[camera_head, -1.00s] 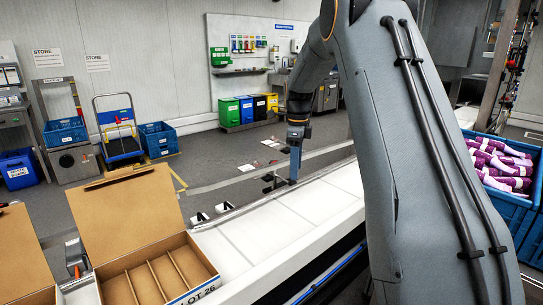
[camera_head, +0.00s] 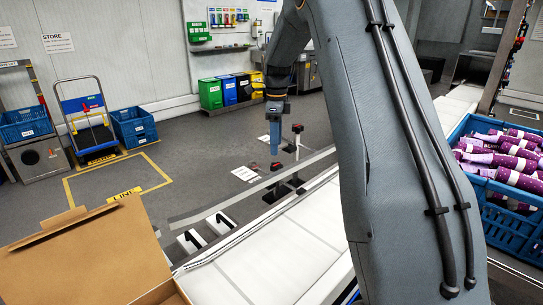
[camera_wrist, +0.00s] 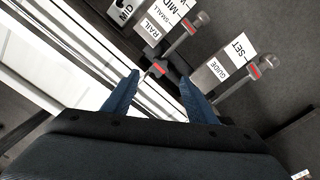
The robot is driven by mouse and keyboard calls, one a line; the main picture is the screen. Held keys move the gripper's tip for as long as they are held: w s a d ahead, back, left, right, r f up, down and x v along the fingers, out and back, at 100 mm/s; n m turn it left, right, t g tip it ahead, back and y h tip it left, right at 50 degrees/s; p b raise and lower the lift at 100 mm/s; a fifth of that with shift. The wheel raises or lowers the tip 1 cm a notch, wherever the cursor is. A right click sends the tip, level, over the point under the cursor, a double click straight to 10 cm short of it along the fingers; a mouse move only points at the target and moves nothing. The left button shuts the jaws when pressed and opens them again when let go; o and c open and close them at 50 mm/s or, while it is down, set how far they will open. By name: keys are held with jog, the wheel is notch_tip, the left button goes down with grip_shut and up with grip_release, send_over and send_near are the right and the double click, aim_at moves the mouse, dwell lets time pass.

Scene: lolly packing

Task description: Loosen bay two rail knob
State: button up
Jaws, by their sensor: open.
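My gripper (camera_wrist: 160,77) is open in the wrist view, with its two blue fingers apart. A dark knob with a red mark (camera_wrist: 158,69) shows between the fingertips, close to a white "RAIL" plate (camera_wrist: 158,24); I see no contact. Another rod with a red band and round grey end (camera_wrist: 268,62) stands by the "SET" and "GUIDE" plates (camera_wrist: 222,66). In the head view, my gripper (camera_head: 275,150) points down beside the conveyor rail (camera_head: 245,190). A dark knob (camera_head: 276,167) is just below it, and a red-marked knob (camera_head: 297,129) stands to its right. No bay number is readable at these knobs.
The white conveyor (camera_head: 290,240) runs diagonally beside the rail. Plates marked "1" (camera_head: 220,222) lie at the rail's near end. An open cardboard box (camera_head: 85,255) is at lower left. A blue crate of purple-wrapped items (camera_head: 515,215) stands at right.

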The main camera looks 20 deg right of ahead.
aim_at(276, 165)
notch_tip(276, 165, down, 7)
jog(key=shift+s+f+p, duration=0.1)
jog(key=shift+f+p, duration=0.1)
jog(key=shift+p, duration=0.65)
jog(key=shift+c, duration=0.4)
jog(key=c, duration=1)
